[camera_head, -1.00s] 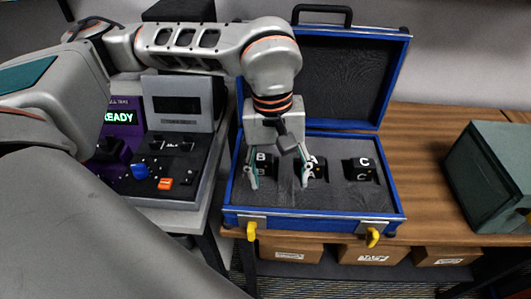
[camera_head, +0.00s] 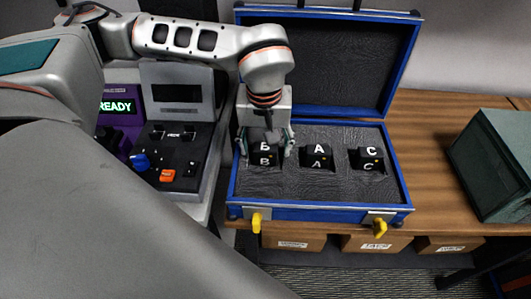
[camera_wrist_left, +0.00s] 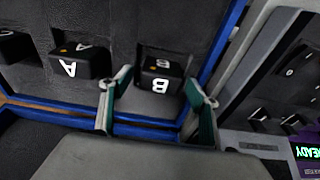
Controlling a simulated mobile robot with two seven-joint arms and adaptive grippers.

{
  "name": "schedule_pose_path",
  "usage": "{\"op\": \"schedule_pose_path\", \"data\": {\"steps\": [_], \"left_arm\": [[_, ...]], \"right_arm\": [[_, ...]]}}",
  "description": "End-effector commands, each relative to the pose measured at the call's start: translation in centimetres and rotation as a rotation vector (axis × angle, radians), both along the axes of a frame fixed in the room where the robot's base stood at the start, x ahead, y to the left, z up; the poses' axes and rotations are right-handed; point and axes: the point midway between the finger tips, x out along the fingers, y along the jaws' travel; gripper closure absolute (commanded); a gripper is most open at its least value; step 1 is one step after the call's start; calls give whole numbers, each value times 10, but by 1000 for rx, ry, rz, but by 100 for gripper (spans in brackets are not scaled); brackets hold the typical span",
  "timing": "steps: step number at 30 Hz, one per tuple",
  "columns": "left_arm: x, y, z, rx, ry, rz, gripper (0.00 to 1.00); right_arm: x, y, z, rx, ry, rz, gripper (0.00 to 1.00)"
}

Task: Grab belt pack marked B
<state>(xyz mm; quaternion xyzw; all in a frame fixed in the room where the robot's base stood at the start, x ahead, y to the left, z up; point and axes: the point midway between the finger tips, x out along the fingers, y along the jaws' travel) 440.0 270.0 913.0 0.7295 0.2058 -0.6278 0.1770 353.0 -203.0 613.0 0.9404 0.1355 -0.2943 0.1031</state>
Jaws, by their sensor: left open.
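The black belt pack marked B (camera_head: 264,157) sits in the dark foam of the open blue case (camera_head: 320,212), leftmost of three packs. It also shows in the left wrist view (camera_wrist_left: 161,72), between and just beyond the fingertips. My left gripper (camera_head: 266,152) is open above it, one finger on each side, and partly covers it in the head view. The gripper also shows in the left wrist view (camera_wrist_left: 158,88). I cannot tell whether the fingers touch the pack. Belt packs A (camera_head: 318,157) and C (camera_head: 368,159) sit to its right. My right gripper is not in view.
The case's raised lid (camera_head: 330,60) stands behind the packs. A control console (camera_head: 178,150) with a READY display is to the left. A dark green box (camera_head: 495,165) stands at the right on the wooden table (camera_head: 425,150). Cardboard boxes (camera_head: 375,243) are below.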

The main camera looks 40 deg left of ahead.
Motion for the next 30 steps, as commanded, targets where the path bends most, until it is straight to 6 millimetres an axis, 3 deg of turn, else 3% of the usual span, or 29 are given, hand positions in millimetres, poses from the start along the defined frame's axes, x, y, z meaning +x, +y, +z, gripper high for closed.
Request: {"op": "schedule_pose_path", "data": {"steps": [9, 14, 25, 30], "left_arm": [[1, 0, -5, 0, -1, 1, 42], [1, 0, -5, 0, 0, 1, 83], [1, 0, -3, 0, -1, 1, 84], [1, 0, 10, 0, -4, 1, 84]], "right_arm": [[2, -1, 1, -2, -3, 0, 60], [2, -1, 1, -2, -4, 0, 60], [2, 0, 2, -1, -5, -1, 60], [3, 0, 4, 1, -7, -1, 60]]}}
